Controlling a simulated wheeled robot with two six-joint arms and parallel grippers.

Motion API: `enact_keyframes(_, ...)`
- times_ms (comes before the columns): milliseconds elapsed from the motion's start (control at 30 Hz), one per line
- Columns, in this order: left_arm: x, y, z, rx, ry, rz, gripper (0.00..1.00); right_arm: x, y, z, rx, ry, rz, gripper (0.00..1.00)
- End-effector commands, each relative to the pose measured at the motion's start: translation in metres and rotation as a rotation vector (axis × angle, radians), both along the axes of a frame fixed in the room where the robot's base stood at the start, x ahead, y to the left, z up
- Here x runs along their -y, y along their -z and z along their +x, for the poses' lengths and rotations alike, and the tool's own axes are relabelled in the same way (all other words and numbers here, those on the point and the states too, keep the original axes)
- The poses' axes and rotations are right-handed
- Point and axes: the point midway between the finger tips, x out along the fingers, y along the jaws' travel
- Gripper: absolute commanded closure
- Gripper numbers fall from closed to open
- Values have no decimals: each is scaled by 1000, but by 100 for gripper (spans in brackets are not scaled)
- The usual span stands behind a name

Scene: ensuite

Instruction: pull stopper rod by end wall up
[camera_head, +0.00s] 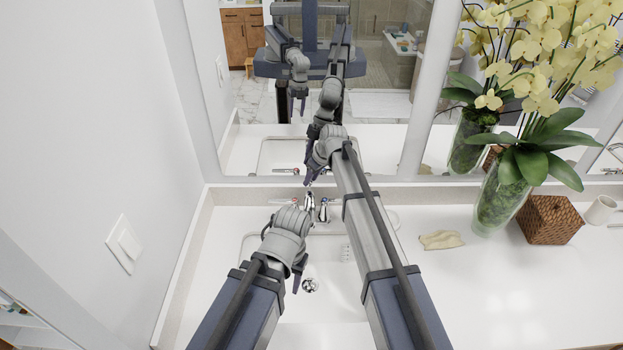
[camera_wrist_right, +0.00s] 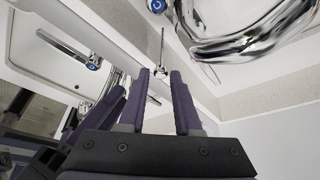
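The stopper rod (camera_wrist_right: 162,45) shows in the right wrist view as a thin chrome rod with a small knob, seen beyond and between the fingertips. My right gripper (camera_wrist_right: 160,75) is open, with a clear gap between its dark fingers. I cannot tell how far the rod lies beyond them. In the head view my right gripper (camera_head: 312,178) is above the chrome faucet (camera_head: 309,201), close to the mirror. The rod cannot be made out there. My left gripper (camera_head: 298,279) hangs over the white sink near the drain (camera_head: 310,285); its finger gap is not clear.
The mirror (camera_head: 385,60) behind the counter reflects my arms. A blue-marked faucet handle (camera_wrist_right: 156,5) and the large chrome spout (camera_wrist_right: 250,40) are close in the right wrist view.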

Motion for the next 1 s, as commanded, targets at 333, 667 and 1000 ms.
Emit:
enact_keyframes(333, 0, 0, 0, 0, 0, 0, 50, 0, 0, -1, -2, 0, -1, 47)
enact_keyframes(667, 0, -12, 0, 0, -2, 0, 50, 3, -12, -4, -3, 0, -1, 47)
enact_keyframes(1000, 0, -55, 0, 0, -10, -2, 50, 14, -54, -16, -3, 0, -1, 47)
